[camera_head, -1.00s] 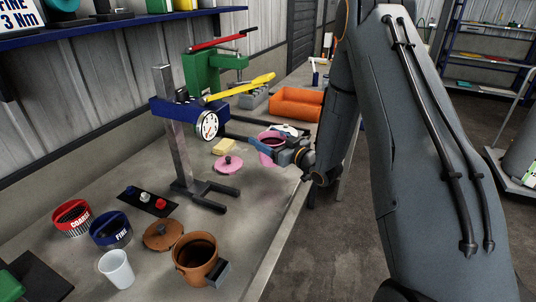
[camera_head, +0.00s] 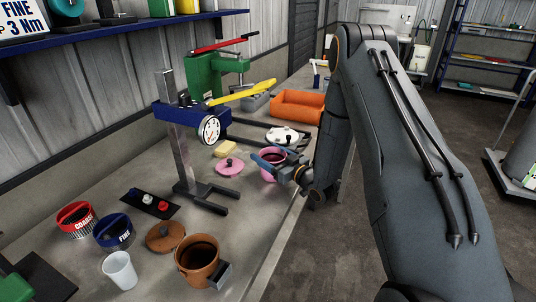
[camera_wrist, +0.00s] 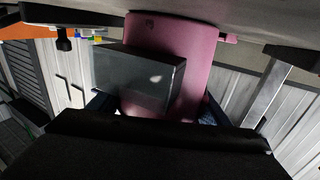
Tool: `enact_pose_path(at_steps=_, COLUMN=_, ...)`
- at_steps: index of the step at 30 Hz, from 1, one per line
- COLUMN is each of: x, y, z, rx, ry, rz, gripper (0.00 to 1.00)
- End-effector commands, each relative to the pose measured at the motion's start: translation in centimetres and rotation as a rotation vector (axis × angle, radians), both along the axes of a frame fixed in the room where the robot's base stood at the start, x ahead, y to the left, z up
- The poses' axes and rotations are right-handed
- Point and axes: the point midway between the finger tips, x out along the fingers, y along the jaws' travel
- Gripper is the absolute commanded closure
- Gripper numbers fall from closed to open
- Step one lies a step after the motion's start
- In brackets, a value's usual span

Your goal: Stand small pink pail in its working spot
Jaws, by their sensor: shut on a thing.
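The small pink pail (camera_head: 271,153) is upright at the right edge of the bench, right of the disperser column. Its side also fills the middle of the wrist view (camera_wrist: 190,50), with a grey block (camera_wrist: 140,78) on it. My gripper (camera_head: 279,166) is shut on the pail at this block; its fingertips are partly hidden. I cannot tell whether the pail's bottom touches the bench. The disperser column (camera_head: 182,140) has a blue head, a yellow lever, a round gauge and a forked base (camera_head: 210,197). The fork is empty.
A pink lid (camera_head: 229,167) and a yellow block (camera_head: 226,149) lie between column and pail. A white disc (camera_head: 283,137) and an orange tray (camera_head: 297,106) lie behind. A brown pail (camera_head: 197,259), its lid (camera_head: 165,237) and a white cup (camera_head: 119,270) stand in front.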

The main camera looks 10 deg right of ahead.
Motion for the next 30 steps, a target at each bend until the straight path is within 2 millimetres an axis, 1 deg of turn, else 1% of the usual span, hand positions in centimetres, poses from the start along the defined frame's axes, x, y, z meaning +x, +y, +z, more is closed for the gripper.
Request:
enact_pose_path(at_steps=1, x=0.0, y=0.0, z=-0.3, rx=0.0, ry=0.0, rz=0.0, gripper=0.52)
enact_pose_path(at_steps=2, x=0.0, y=0.0, z=-0.2, rx=0.0, ry=0.0, rz=0.0, gripper=0.24)
enact_pose_path(at_steps=4, x=0.0, y=0.0, z=-0.2, rx=-0.001, ry=0.001, rz=0.0, gripper=0.12)
enact_pose_path(at_steps=5, x=0.0, y=0.0, z=-0.1, rx=-0.001, ry=0.001, rz=0.0, gripper=0.1)
enact_pose_path(at_steps=20, x=-0.1, y=-0.1, z=-0.2, rx=-0.001, ry=0.001, rz=-0.001, gripper=0.1)
enact_pose_path(at_steps=21, x=-0.9, y=-0.7, z=-0.3, rx=0.0, ry=0.002, rz=-0.004, gripper=0.1)
enact_pose_path(at_steps=24, x=-2.5, y=-1.7, z=-0.3, rx=0.0, ry=0.001, rz=-0.004, gripper=0.1)
enact_pose_path(at_steps=30, x=-5.3, y=-3.3, z=0.0, rx=0.0, ry=0.001, rz=-0.003, gripper=0.1)
